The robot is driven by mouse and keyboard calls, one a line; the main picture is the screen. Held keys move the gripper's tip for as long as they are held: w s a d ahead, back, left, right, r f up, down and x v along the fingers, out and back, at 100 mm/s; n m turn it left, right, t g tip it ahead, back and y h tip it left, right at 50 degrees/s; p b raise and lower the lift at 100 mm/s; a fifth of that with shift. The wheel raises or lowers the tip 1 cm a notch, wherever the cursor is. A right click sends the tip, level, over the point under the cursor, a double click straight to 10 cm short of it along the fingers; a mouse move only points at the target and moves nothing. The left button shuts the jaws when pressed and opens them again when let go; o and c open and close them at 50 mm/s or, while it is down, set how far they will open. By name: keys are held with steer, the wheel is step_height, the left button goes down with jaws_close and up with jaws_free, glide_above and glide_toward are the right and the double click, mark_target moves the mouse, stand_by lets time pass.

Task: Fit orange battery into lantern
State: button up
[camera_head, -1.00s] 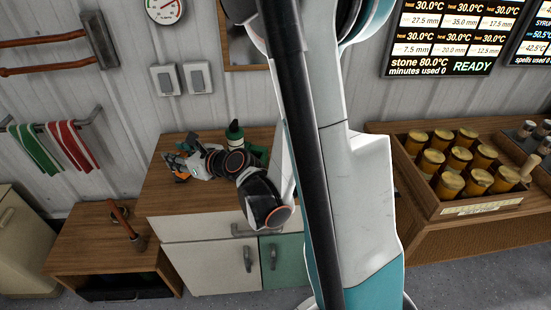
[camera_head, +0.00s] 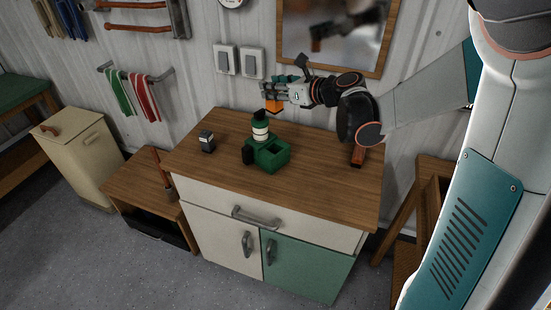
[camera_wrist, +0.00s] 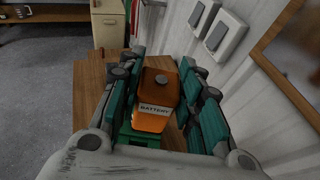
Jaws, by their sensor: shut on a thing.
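My gripper (camera_head: 273,92) is shut on the orange battery (camera_head: 274,106) and holds it in the air above the cabinet top, near the lantern's back right. In the wrist view the battery (camera_wrist: 155,95) sits between the two green-padded fingers, its label reading BATTERY and a round grey terminal on its top. The green lantern (camera_head: 265,157) stands on the cabinet top, with an open boxy compartment at its front right and a white-banded, dark-capped part behind. In the wrist view part of the lantern (camera_wrist: 135,138) shows below the battery, mostly hidden. Battery and lantern look apart.
A reddish-brown object (camera_head: 358,155) lies at the right on the wooden cabinet top (camera_head: 310,180). The wall with switches (camera_head: 240,62) and a framed mirror (camera_head: 335,35) is close behind my gripper.

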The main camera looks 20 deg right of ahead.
mark_target(266, 137)
step_height(266, 137, down, 19)
steer(key=b, duration=0.7)
steer(key=shift+w+f, duration=0.1)
steer(key=shift+f, duration=0.1)
steer(key=shift+f+b, duration=0.2)
steer(key=shift+b, duration=0.15)
steer(key=o, duration=1.1)
steer(key=shift+o, duration=0.3)
steer(key=shift+r, duration=0.1)
steer(key=shift+r, duration=0.1)
steer(key=p+v, duration=0.3)
steer(key=v, duration=0.9)
steer(key=shift+w+r, duration=0.1)
steer(key=shift+r, duration=0.05)
